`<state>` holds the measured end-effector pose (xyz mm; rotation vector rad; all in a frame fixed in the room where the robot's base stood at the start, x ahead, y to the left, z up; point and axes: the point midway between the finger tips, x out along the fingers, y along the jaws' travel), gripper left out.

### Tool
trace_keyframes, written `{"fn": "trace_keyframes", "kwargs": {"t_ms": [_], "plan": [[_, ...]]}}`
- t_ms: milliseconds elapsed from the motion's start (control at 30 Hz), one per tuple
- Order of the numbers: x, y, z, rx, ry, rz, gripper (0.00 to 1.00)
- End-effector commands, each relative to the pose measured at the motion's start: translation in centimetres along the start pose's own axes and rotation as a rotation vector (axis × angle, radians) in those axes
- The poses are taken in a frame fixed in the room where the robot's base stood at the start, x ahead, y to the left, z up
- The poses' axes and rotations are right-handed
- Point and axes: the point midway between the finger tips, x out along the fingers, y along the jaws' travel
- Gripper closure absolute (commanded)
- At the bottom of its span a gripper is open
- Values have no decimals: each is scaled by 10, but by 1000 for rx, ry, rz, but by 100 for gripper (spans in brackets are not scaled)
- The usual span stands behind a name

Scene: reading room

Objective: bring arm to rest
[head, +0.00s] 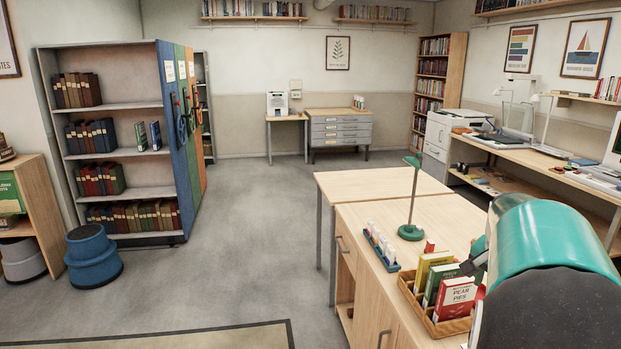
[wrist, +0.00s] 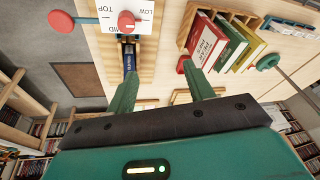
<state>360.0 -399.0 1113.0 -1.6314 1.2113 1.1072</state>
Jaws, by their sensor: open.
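My gripper (wrist: 158,82) shows in the wrist view with two green fingers spread apart and nothing between them. It is above the wooden cabinet top (head: 385,225). In the head view my teal and dark arm fills the lower right, and hides part of the cabinet top; the fingertips are hard to make out there. A wooden crate (head: 431,322) by my arm holds upright books, among them a red one (head: 456,296), a green one (head: 439,280) and a yellow one (head: 425,268). The red book (wrist: 208,42) also shows beyond the fingers in the wrist view.
A green desk lamp (head: 411,232) and a blue rack of white cards (head: 380,248) stand on the cabinet. Open floor (head: 245,250) is at left.

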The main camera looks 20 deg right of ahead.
Motion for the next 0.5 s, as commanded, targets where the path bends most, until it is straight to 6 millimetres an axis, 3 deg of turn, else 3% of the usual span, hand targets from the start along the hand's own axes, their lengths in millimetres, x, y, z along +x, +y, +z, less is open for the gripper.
{"fn": "trace_keyframes", "kwargs": {"t_ms": [33, 100, 233, 367, 500], "plan": [[-13, -16, 28, -80, -16, -53, 48], [-28, -34, 66, -192, -33, -112, 48], [-56, -56, 138, -408, -49, -211, 48], [-82, -64, 210, -633, -44, -296, 48], [-103, -56, 285, -877, -12, -370, 48]]}}
